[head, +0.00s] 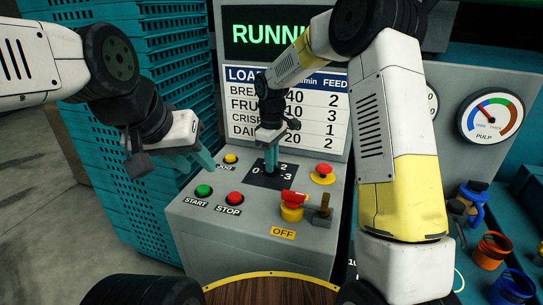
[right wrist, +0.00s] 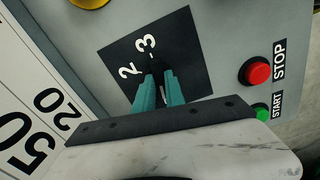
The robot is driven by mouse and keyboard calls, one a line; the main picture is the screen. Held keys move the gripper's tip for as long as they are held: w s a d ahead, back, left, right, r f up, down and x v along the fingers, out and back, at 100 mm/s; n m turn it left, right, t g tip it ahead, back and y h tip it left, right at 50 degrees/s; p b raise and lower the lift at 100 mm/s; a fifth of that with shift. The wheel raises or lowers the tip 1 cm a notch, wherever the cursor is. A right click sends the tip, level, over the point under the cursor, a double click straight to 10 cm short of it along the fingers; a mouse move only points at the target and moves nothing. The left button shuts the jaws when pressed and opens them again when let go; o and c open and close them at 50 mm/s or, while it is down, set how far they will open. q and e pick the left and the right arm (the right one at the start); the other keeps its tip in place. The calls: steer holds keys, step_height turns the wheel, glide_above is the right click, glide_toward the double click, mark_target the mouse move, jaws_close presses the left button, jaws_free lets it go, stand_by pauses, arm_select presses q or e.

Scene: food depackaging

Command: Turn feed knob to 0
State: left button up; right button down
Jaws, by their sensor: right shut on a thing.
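The feed knob sits on a black dial plate (head: 257,180) on the sloped grey panel. The numbers 0, 2 and 3 show around it in the head view; only 2 and 3 show clearly in the right wrist view. My right gripper (head: 271,161) reaches down onto the middle of the plate and is shut on the knob. Its teal fingertips (right wrist: 156,80) also show in the right wrist view. The dark knob is mostly hidden between them, and I cannot tell which number it points to. My left gripper (head: 199,163) hangs open above the panel's left side, apart from the buttons.
The panel holds a green START button (head: 203,190), a red STOP button (head: 235,198), a red emergency button (head: 323,170) and a red switch (head: 292,203) marked OFF. The screen (head: 265,32) reads RUNNI, partly covered. Teal crates (head: 150,100) stand left; a pulp gauge (head: 490,115) is right.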

steer(key=shift+n, duration=1.1)
steer(key=c, duration=1.4)
jaws_free()
steer(key=shift+r, duration=0.15)
step_height(320, 180, up, 8)
steer(key=shift+f, duration=0.25)
steer(key=shift+r, duration=0.1)
